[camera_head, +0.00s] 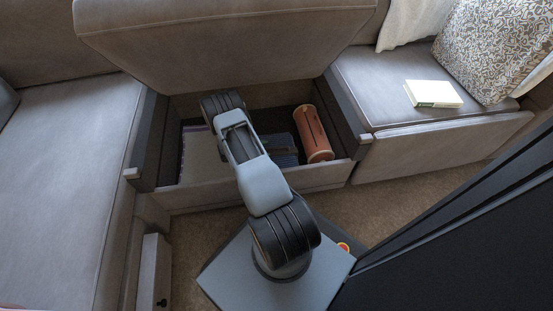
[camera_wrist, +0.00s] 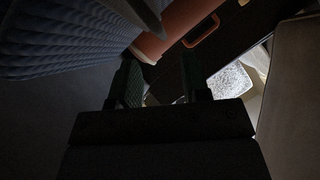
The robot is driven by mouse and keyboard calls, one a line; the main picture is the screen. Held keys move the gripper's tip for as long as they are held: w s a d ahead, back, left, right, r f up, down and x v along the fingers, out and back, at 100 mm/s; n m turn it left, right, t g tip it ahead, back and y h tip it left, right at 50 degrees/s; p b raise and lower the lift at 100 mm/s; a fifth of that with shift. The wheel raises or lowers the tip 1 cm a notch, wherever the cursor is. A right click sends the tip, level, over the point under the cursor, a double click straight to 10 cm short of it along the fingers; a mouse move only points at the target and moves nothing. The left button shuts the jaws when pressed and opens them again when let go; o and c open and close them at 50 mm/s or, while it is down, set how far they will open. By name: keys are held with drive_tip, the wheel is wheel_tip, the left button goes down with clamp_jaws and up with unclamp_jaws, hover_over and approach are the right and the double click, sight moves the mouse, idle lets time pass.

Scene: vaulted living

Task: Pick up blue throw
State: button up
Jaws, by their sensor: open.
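The blue throw (camera_head: 286,161) lies in the open storage box under the raised sofa seat, partly hidden by my arm. In the wrist view a ribbed blue surface (camera_wrist: 60,38), which looks like the throw, fills the upper left. My gripper (camera_wrist: 163,82) is open, with nothing visible between its fingers. It is down inside the box, beside the throw; the dark picture does not show whether they touch. In the head view my arm hides much of the gripper.
The box's front wall (camera_head: 205,194) and the raised seat (camera_head: 225,45) bound the space. A book (camera_head: 432,94) lies on the right seat.

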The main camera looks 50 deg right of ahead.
sight(276, 148)
drive_tip(key=b+x, duration=0.3)
drive_tip(key=x, duration=0.3)
drive_tip(key=shift+f, duration=0.1)
drive_tip(key=shift+d, duration=0.3)
drive_tip(key=shift+c, duration=0.3)
clamp_jaws()
drive_tip(key=shift+s, duration=0.1)
idle(0.8)
